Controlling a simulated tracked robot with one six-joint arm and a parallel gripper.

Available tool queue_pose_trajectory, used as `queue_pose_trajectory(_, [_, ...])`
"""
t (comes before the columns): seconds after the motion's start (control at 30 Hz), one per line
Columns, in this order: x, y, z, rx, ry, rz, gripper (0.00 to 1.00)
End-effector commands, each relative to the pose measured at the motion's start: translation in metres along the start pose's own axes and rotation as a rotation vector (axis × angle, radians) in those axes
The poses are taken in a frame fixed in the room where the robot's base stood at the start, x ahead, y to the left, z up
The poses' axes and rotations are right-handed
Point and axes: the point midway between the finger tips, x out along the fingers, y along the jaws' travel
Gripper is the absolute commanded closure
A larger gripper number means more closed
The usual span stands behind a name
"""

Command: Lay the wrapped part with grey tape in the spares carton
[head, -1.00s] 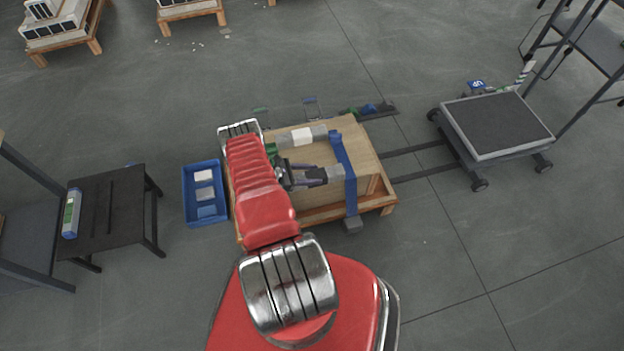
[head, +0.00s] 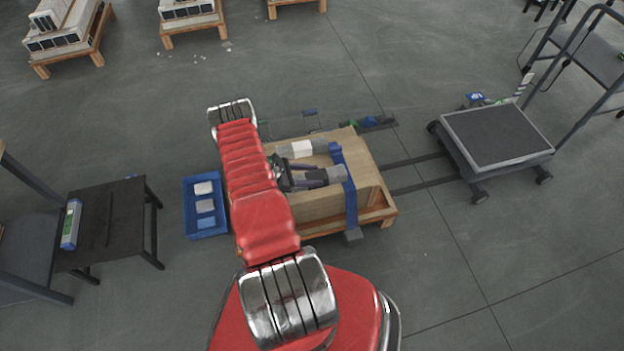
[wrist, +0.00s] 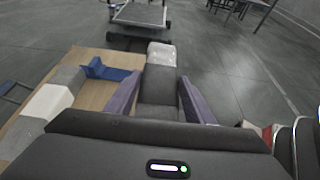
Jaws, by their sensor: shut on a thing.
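My gripper (head: 308,178) is shut on a wrapped part (head: 335,175) with a dark grey band around its middle. The wrist view shows the purple-grey fingers on both sides of this band (wrist: 160,88), with the pale wrapped end (wrist: 161,54) beyond them. The held part is over the top of a tan box (head: 366,168), near its blue strap (head: 350,195); I cannot tell whether it touches. A second wrapped part (head: 318,145) with a white band lies on the box, beside and beyond the held one. I cannot tell which container is the spares carton.
A blue tray (head: 188,212) with several small packets stands left of the box. A black table (head: 110,215) is farther left. A low wheeled platform (head: 495,135) stands at right, with dark floor rails toward the box.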

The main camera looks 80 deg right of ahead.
Motion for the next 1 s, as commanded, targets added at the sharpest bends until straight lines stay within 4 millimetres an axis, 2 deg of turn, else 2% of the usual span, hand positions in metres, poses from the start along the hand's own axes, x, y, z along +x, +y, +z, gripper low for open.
queue_pose_trajectory(0.43, [-0.001,0.001,0.001,0.000,-0.001,0.003,0.92])
queue_pose_trajectory(0.57, [-0.013,0.007,0.002,-0.009,-0.001,0.026,0.92])
queue_pose_trajectory(0.67, [-0.034,0.016,0.004,-0.024,-0.001,0.069,0.92])
queue_pose_trajectory(0.77, [-0.066,0.028,0.008,-0.049,-0.001,0.133,0.92])
queue_pose_trajectory(1.0, [-0.165,0.051,0.015,-0.126,0.000,0.325,0.92])
